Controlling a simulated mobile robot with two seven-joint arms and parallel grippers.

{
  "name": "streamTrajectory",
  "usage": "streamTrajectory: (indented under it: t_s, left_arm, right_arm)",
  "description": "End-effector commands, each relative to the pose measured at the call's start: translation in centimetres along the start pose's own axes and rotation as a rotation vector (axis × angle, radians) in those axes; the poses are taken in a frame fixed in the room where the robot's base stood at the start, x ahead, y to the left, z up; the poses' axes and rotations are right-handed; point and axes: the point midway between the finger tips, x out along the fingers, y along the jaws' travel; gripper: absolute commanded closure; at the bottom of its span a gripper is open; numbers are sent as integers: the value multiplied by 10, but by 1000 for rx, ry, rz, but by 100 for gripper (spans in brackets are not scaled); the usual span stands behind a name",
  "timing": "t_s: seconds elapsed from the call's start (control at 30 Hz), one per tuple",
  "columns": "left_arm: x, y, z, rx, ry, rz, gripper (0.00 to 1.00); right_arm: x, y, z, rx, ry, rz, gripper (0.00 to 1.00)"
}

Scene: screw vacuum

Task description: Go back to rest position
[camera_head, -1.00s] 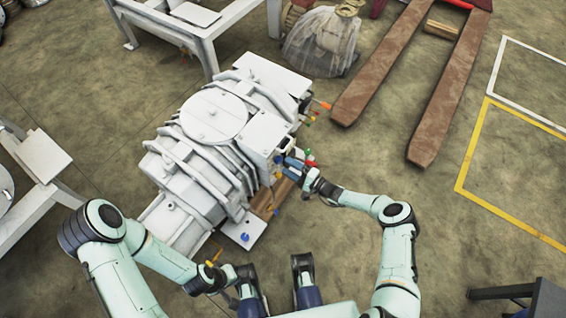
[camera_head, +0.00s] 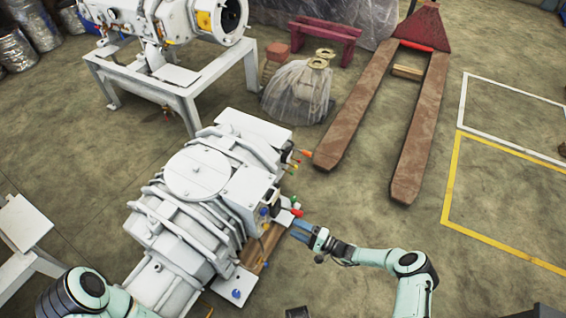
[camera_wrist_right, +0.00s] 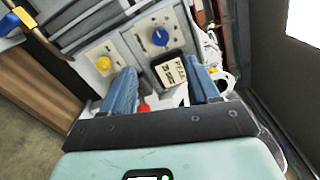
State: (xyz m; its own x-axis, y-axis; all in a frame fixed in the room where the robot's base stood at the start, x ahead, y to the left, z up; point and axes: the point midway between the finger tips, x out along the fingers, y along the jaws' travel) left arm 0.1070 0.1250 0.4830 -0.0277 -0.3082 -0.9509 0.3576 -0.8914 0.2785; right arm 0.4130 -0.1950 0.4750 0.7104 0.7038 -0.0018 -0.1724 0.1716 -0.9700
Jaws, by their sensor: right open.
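The white ribbed screw vacuum machine (camera_head: 190,215) stands left of centre in the head view. My right gripper (camera_head: 301,230) is just off the right side of its control panel. Its blue fingers are apart with nothing between them. In the right wrist view the gripper (camera_wrist_right: 163,92) is open and faces the panel, which has a yellow button (camera_wrist_right: 104,63), a blue knob (camera_wrist_right: 160,38) and a dark switch with a pale label (camera_wrist_right: 170,70). A red knob (camera_wrist_right: 143,107) shows between the fingers. My left arm shows at lower left; its gripper is out of view.
A rusty pallet jack (camera_head: 412,150) stands at upper right. A plastic-wrapped object (camera_head: 297,95) is at top centre. A white frame table (camera_head: 185,85) stands behind the machine.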

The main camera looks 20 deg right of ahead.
Motion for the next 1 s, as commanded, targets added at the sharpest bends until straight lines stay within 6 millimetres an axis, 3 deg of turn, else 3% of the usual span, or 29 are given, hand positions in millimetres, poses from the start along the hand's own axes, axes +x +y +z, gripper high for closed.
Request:
streamTrajectory:
  t_s: [0.17, 0.27, 0.37, 0.5, 0.57, 0.6, 0.7, 0.77, 0.9, 1.0]
  left_arm:
    - [0, 0, 0, 0, 0, 0, 100]
    - [-4, 1, 1, 0, 0, 0, 100]
    - [-13, 4, 2, 0, -3, 0, 100]
    - [-32, 9, 7, 0, -13, -2, 100]
    - [-42, 11, 9, 0, -18, -3, 100]
    - [-49, 13, 10, 0, -22, -3, 100]
    - [-65, 18, 13, 0, -31, -5, 100]
    - [-75, 21, 14, 0, -36, -6, 100]
    - [-96, 29, 15, 1, -49, -7, 100]
    - [-108, 34, 14, 2, -53, -7, 100]
  right_arm:
    - [1, 0, 1, 1, -3, 3, 40]
    - [6, 2, 15, 17, -39, 41, 40]
    - [17, 9, 52, 58, -132, 150, 40]
    - [15, 27, 137, 118, -320, 450, 40]
    - [1, 35, 176, 123, -394, 609, 40]
    - [-13, 38, 198, 115, -434, 720, 40]
    - [-56, 38, 240, 58, -491, 980, 40]
    - [-83, 31, 256, 1, -500, 1110, 40]
    - [-132, -3, 274, -159, -466, 1308, 40]
    - [-151, -31, 280, -253, -424, 1360, 40]
